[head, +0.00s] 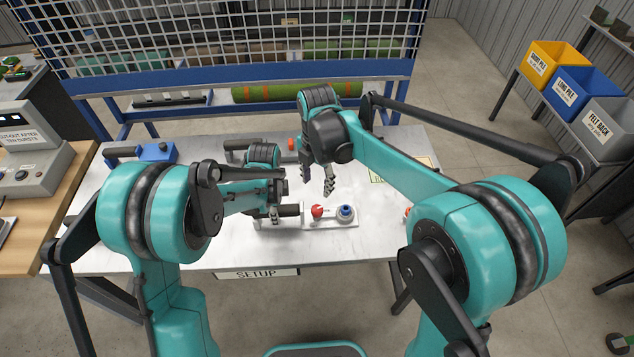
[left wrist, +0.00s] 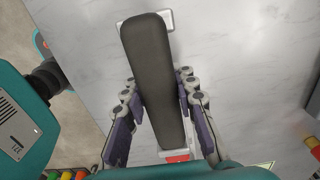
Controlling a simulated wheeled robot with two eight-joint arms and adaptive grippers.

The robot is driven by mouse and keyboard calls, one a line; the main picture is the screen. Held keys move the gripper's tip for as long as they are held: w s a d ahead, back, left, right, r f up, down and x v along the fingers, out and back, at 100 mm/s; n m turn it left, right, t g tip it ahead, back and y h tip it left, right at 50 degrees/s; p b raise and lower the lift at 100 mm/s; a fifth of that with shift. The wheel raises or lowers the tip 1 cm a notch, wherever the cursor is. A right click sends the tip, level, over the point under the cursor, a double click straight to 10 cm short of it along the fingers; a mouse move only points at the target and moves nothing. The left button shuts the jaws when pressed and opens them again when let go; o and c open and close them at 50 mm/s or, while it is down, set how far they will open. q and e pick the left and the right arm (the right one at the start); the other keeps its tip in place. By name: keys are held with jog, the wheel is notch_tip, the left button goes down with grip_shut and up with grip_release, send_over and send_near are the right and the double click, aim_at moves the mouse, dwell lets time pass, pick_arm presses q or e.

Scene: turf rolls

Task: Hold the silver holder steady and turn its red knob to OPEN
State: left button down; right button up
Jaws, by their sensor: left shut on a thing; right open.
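The silver holder (head: 334,222) lies near the front edge of the table, with a black handle at its left end. Its red knob (head: 317,211) stands near the middle, beside a round blue-and-white part (head: 346,212). My left gripper (head: 274,212) is shut on the black handle, which runs between its fingers in the left wrist view (left wrist: 155,75). A bit of red shows low in that view. My right gripper (head: 317,190) is open and empty, pointing down just above and behind the red knob, apart from it. I cannot read the knob's setting.
Another black-handled item (head: 237,144) with a red part (head: 292,144) lies at the back of the table (head: 385,235), partly behind my arms. A blue device (head: 156,152) stands at the back left. A blue-framed mesh rack (head: 240,80) with a green roll (head: 340,90) stands behind.

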pick_arm(q)
jog(key=c, duration=1.1)
grip_release()
